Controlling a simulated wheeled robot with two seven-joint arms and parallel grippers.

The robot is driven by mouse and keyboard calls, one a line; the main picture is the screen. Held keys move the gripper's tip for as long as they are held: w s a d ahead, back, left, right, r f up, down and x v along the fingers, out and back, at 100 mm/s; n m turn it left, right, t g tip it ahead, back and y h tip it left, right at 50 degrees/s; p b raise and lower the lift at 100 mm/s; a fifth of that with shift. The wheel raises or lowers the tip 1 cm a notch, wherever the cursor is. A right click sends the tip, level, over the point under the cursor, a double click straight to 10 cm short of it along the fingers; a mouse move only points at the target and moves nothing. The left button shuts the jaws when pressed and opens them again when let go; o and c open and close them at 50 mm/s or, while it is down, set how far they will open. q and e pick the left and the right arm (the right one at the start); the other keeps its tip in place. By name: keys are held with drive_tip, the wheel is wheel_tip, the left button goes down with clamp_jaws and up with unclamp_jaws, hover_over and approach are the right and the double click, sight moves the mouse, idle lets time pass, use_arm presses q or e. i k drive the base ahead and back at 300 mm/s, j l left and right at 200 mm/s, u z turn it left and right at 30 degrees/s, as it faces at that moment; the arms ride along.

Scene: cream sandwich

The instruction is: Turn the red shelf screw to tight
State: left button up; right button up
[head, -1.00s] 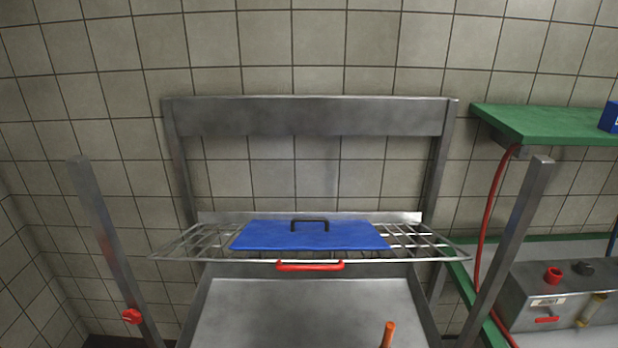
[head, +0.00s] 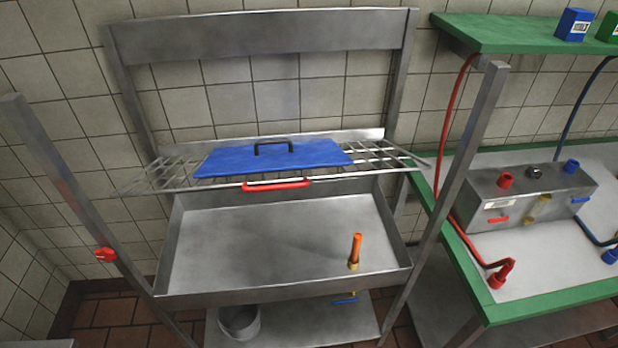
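The red shelf screw (head: 106,255) is a small red knob on the left front metal post of the rack. It is at the lower left of the head view. The wire shelf (head: 390,157) spans the rack and carries a blue board with a black handle. A red handle (head: 276,184) is at the shelf's front edge. I cannot tell from this view whether the screw is loose or tight. Neither of my grippers is in view.
A metal tray (head: 270,240) with an orange-topped tap (head: 354,250) sits below the shelf. A grey pot (head: 240,322) stands lower down. A green-edged table (head: 535,295) with a metal box (head: 530,190) is at the right. Upright posts flank the rack.

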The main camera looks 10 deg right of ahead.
sight(106, 254)
drive_tip(key=u, duration=1.25)
